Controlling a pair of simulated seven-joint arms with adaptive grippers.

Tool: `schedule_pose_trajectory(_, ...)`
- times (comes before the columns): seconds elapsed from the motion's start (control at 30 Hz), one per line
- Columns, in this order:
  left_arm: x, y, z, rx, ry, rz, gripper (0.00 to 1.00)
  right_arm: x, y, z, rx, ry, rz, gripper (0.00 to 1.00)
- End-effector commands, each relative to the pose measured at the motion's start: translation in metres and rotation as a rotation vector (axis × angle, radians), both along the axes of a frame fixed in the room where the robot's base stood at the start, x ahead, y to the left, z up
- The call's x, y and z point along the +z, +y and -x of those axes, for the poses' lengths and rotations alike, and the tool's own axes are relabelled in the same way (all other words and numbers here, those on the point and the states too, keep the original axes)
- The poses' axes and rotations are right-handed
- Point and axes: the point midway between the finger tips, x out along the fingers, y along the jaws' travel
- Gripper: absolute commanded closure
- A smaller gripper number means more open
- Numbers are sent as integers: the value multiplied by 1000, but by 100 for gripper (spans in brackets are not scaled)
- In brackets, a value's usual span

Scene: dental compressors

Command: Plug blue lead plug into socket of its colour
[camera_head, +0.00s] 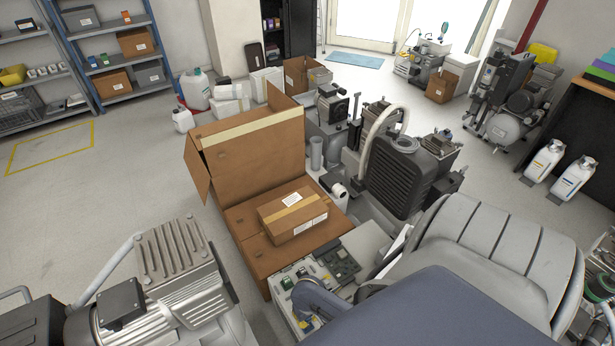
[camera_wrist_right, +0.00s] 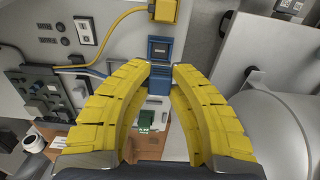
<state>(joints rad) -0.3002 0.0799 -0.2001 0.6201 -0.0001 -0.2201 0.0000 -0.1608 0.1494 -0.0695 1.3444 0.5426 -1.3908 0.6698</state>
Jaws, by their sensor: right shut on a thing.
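My right gripper (camera_wrist_right: 167,72) shows in the right wrist view with two curved yellow fingers. It is shut on the blue lead plug (camera_wrist_right: 160,88), which sits between the fingertips. A blue socket (camera_wrist_right: 160,48) with a square face is just beyond the fingertips, in line with the plug. I cannot tell whether plug and socket touch. A thin blue lead (camera_wrist_right: 93,72) runs off to the left. In the head view my own arm hides most of this work area. My left gripper is not in view.
A yellow connector (camera_wrist_right: 165,10) with a yellow lead is above the blue socket. A finned motor (camera_head: 170,260) stands at front left.

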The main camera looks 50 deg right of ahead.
Motion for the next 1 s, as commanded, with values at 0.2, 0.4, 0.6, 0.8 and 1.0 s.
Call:
schedule_pose_trajectory(0.2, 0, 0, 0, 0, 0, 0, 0, -9, 0, -1, 1, 0, 0, 100)
schedule_pose_trajectory(0.4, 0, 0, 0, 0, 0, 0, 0, -18, 0, 0, 1, 1, 0, 100)
schedule_pose_trajectory(0.6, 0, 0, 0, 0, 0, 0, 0, -26, 0, 0, 0, 1, 0, 100)
schedule_pose_trajectory(0.8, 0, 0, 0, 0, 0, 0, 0, -35, 0, 0, 1, 1, 0, 100)
schedule_pose_trajectory(1.0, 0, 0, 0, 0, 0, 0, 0, -42, 0, 0, 0, 0, -1, 100)
